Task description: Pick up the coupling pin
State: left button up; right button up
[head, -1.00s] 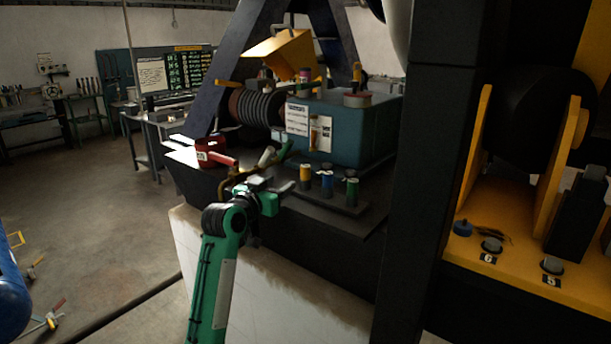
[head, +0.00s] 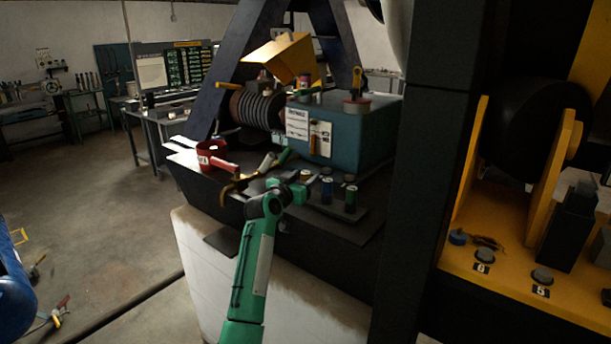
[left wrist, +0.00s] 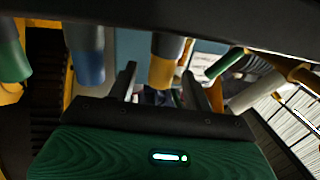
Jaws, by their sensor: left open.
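Several upright pins with coloured bands stand in a row on a dark plate; I cannot tell which one the task calls the coupling pin. The yellow-banded pin (head: 305,175) is partly hidden behind my green left gripper (head: 296,192). The blue pin (head: 327,190) and the green pin (head: 350,199) stand to its right. In the left wrist view, my left gripper (left wrist: 161,88) is open, with the yellow-banded pin (left wrist: 165,62) in line with the space between its fingers. The blue pin (left wrist: 87,50) and green pin (left wrist: 12,55) are left of it. Contact cannot be told. My right gripper is not in view.
A teal box (head: 352,130) with a label stands behind the pins. A dark post (head: 426,170) rises at the right.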

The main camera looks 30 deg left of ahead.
pick_arm(q)
jog(key=shift+w+a, duration=0.1)
jog(key=shift+w, duration=0.9)
grip_shut()
jog(key=shift+r, duration=0.1)
